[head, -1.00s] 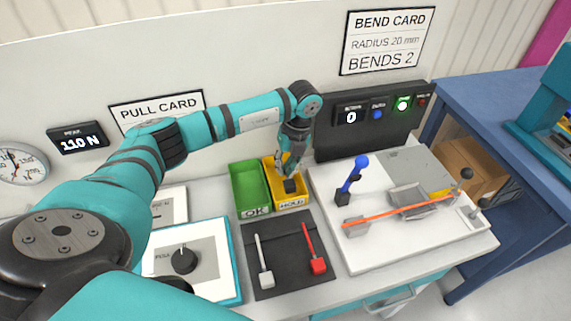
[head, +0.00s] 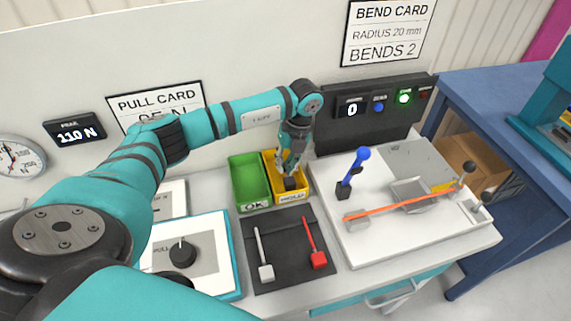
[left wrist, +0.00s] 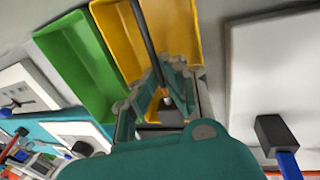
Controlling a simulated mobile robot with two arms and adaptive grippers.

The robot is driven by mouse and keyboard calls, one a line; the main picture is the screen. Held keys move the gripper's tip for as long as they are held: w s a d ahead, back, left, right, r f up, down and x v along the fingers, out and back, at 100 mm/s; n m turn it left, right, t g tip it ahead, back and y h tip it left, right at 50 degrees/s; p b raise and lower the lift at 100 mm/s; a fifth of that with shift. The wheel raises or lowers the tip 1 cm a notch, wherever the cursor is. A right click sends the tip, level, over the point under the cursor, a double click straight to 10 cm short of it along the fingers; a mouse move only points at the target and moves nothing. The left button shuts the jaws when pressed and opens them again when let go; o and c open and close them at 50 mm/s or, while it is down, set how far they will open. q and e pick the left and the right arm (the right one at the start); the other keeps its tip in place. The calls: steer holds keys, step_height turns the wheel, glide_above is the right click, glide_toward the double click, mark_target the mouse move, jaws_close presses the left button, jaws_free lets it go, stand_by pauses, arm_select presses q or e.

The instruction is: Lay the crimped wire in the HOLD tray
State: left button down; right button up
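The yellow HOLD tray (head: 268,160) stands beside the green OK tray at the back of the bench. My left gripper (head: 289,168) points down into the HOLD tray. The crimped wire shows as a thin dark strand with a dark end block (head: 291,184) near the tray's front. In the left wrist view the strand (left wrist: 145,35) runs along the yellow tray (left wrist: 182,30) and between my fingertips (left wrist: 166,66), which come close together around it. The gripper hides part of the wire, and I cannot tell whether it touches the tray floor. My right gripper is not in view.
The green OK tray (head: 248,180) adjoins on the left. A black mat (head: 288,278) in front holds a white-ended and a red-ended piece. A white bending board (head: 370,245) with an orange strip (head: 405,204) and a blue-knobbed lever (head: 355,170) stands right.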

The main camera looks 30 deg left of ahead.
arm_select(q)
steer(key=shift+f, duration=0.25)
steer(key=shift+w+d+b+x, duration=0.1)
steer(key=shift+b+x, duration=0.5)
steer(key=shift+x, duration=0.15)
steer(key=shift+w+d+b+x, duration=0.1)
steer(key=shift+w+b+x, duration=0.05)
steer(key=shift+b+x, duration=0.5)
steer(key=c, duration=1.4)
jaws_free()
steer(key=shift+s+f, duration=0.1)
steer(key=s+a+p+v, duration=0.1)
steer(key=p+v, duration=0.7)
steer(key=v, duration=1.4)
steer(key=shift+s+a+r, duration=0.35)
steer(key=shift+a+r, duration=0.05)
steer(key=shift+r, duration=0.25)
